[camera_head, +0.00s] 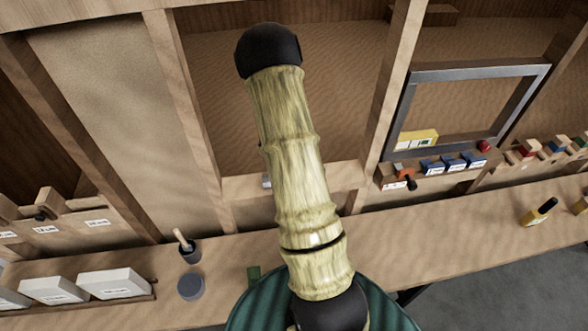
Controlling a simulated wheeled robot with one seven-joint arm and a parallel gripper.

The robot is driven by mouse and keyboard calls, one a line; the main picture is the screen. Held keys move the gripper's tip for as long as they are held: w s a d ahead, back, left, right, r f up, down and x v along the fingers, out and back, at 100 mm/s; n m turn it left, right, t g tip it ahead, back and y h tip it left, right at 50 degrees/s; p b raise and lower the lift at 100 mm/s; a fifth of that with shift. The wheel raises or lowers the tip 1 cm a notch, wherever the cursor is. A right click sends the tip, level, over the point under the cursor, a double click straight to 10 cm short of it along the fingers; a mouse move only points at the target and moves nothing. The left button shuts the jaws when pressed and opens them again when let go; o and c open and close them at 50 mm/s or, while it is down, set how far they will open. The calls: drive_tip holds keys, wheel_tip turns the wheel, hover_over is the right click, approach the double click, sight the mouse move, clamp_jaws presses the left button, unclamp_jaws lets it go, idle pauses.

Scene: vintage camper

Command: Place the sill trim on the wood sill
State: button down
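A pale wood sill (345,178) runs crosswise between two upright studs, behind my arm. Its middle is hidden by my bamboo-patterned arm link, which rises through the centre of the view to a black joint. I cannot pick out the sill trim with certainty. A small grey piece (266,181) shows at the left edge of my arm at sill height, mostly hidden, and I cannot tell what it is. My gripper does not show in this view.
A long wood counter (235,253) crosses below the sill, with a dark cup (188,248), a grey-blue round piece (190,286) and white boxes (115,284) at left. A grey metal frame (478,70) stands at right above small blue boxes (452,161).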

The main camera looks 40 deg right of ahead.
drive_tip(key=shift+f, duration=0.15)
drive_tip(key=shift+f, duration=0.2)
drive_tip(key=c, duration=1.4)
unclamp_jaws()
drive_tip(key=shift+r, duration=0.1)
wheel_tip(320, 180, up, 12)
drive_tip(key=b, duration=0.2)
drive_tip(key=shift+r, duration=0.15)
